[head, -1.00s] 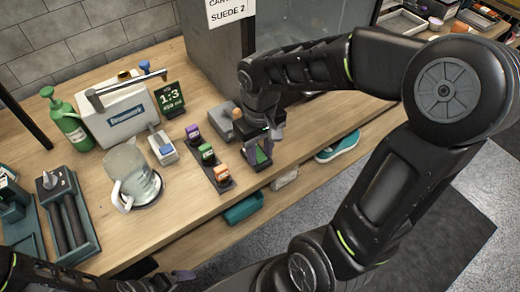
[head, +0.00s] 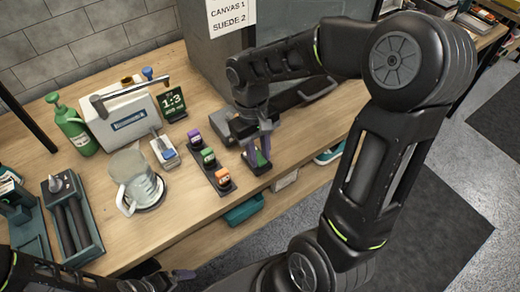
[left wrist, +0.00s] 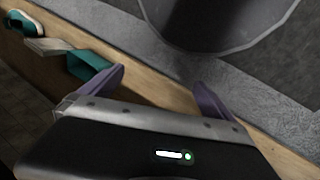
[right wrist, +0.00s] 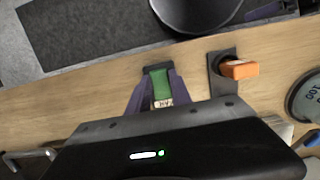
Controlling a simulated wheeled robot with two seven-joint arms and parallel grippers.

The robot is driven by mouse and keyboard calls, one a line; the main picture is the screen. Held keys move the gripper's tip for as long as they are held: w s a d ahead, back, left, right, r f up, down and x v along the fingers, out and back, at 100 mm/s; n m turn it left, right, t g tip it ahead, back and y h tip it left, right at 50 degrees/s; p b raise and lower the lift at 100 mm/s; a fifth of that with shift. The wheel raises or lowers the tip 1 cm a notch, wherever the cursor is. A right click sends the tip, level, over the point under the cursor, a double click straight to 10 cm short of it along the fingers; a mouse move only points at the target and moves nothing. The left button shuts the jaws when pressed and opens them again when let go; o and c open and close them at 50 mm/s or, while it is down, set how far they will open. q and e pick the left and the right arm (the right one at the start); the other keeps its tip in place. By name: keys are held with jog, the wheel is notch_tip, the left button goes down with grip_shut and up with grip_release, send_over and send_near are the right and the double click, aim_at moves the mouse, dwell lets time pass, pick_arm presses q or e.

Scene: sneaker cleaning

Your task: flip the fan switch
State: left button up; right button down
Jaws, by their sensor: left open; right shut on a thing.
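I cannot make out a fan switch for sure in any view. My right gripper (head: 259,148) points down at the front of the bench. It is shut on a green block (right wrist: 160,84), which stands between its fingers in a small dark holder (head: 257,168). Part of the block is hidden by the fingers. My left gripper (left wrist: 155,80) is open with nothing between its fingers. In the head view it is low at the bottom edge, in front of the bench.
A dark strip (head: 213,176) with purple, green and orange-capped bottles lies left of the right gripper. A glass pitcher (head: 135,178), a green spray bottle (head: 72,124) and a white box (head: 118,115) stand further left. A grey cabinet (head: 215,50) is behind.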

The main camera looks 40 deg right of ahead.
jog(key=shift+w+r+g+p, duration=0.25)
jog(key=shift+w+g+p, duration=0.05)
jog(key=shift+g+p, duration=0.6)
jog(key=shift+w+f+g+p, duration=0.2)
jog(key=shift+g+p, duration=0.15)
jog(key=shift+g, duration=0.25)
jog(key=shift+s, duration=0.1)
jog(key=c, duration=1.2)
grip_release()
jog(key=shift+o, duration=0.2)
